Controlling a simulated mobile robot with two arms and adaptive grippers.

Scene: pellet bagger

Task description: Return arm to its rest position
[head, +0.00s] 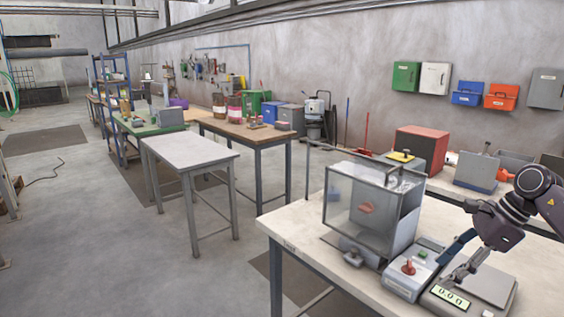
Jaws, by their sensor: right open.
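My right arm (508,212) comes in from the right edge and bends down over the near table. My right gripper (446,269) is open, with its two fingers apart and nothing seen between them. It hangs over or just beside the scale (453,297) with the lit display. From this angle I cannot tell whether the fingertips touch anything. The clear-walled pellet bagger box (350,225) stands on the table to the left of the gripper. A control box (407,268) with a red knob and a green button sits between them. My left gripper is not in view.
The near table (290,226) has a bare strip along its left edge. Behind stand a red-topped box (422,146) and a grey box (476,172). An empty pale table (188,150) stands at centre left. The floor (120,250) at left is open.

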